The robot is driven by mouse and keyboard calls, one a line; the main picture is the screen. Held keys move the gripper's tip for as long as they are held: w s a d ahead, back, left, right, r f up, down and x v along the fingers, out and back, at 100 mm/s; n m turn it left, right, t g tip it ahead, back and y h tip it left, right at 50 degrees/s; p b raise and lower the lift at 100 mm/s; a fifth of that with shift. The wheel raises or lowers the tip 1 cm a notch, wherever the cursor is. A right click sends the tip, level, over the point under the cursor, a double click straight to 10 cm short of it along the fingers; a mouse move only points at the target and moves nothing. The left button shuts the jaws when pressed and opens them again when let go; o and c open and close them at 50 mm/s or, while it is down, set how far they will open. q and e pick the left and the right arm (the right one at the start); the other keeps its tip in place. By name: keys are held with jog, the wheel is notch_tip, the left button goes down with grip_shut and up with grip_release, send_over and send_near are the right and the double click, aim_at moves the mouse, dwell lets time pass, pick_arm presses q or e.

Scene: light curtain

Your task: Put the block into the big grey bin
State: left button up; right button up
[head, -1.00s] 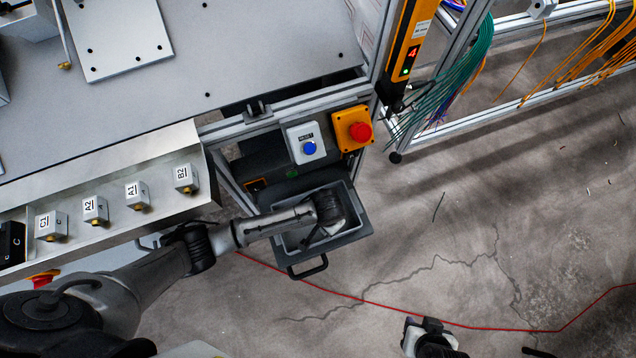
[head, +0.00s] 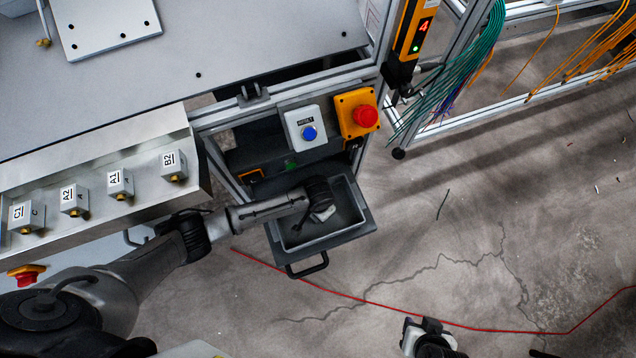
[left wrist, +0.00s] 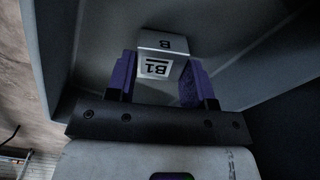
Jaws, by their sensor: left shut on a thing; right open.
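The big grey bin (head: 338,241) hangs below the table edge in the head view, with a handle on its near side. My left arm reaches over it. My left gripper (head: 323,212) is over the bin, mostly hidden by its own wrist. In the left wrist view the left gripper (left wrist: 160,78) has its purple fingers shut on a grey block (left wrist: 158,62) labelled B1, with bin walls around it. Whether the block touches the bin floor is unclear. My right gripper (head: 428,338) is at the bottom edge, open and empty, over the floor.
Blocks labelled C1, A2, A1 (head: 120,183) and B2 sit on the sloped metal rack (head: 150,150) at left. A blue button box (head: 303,128) and a red emergency stop (head: 364,115) are above the bin.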

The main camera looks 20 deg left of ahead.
pick_arm(q)
jog(key=o, duration=1)
jog(key=shift+r+p, duration=1.4)
jog(key=shift+r, duration=0.7)
